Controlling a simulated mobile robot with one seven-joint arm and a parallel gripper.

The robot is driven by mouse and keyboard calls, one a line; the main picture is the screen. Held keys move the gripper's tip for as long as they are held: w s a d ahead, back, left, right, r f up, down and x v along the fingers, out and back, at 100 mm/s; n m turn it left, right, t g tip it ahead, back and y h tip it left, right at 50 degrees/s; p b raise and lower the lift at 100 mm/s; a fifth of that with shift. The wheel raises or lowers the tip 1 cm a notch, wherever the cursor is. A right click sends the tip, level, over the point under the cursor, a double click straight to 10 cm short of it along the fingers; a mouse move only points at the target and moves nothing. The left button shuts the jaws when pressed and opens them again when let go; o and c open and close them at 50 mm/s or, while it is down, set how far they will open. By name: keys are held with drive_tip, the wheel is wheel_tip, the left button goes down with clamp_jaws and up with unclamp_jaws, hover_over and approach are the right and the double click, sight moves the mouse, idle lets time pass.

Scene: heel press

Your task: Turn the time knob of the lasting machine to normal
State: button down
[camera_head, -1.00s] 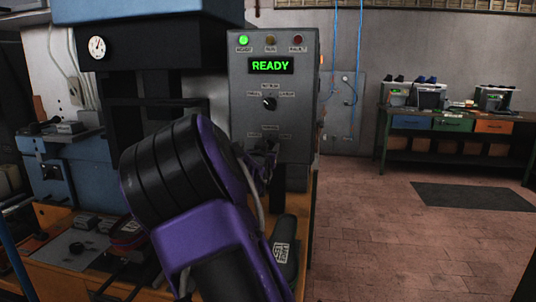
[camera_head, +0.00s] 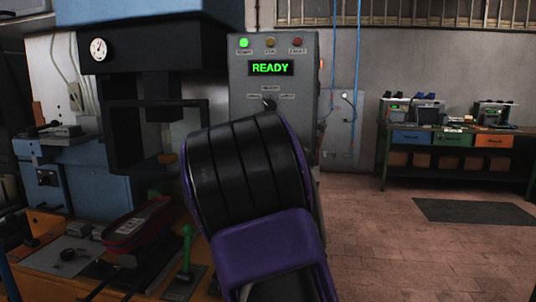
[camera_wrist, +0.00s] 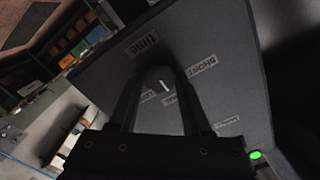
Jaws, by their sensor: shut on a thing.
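The lasting machine's control panel (camera_head: 244,90) stands upright in the head view. In the wrist view, the time knob (camera_wrist: 164,86) is a dark knob with a short white mark, between the fingers of my gripper (camera_wrist: 160,80), which is shut on it. A "time" label (camera_wrist: 144,42) and a "SHORT" label (camera_wrist: 198,70) are on the panel near it. Other labels are partly covered or too small to read clearly. The mark slants, but I cannot tell which label it points to. In the head view my arm hides the gripper and the lower panel.
An upper knob (camera_head: 269,104) shows just above my arm. The display (camera_head: 270,68) reads READY and the green lamp (camera_head: 243,43) is lit. A green lever (camera_head: 187,248) and a red shoe-like object (camera_head: 137,226) are left of my arm. Floor at right is open.

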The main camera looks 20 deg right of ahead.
idle(0.4)
drive_tip(key=shift+c, duration=1.8)
unclamp_jaws()
drive_tip(key=p+v, duration=0.1)
drive_tip(key=v, duration=1.6)
drive_tip(key=shift+a+p, duration=0.2)
drive_tip(key=shift+p, duration=0.2)
drive_tip(key=shift+s, duration=0.15)
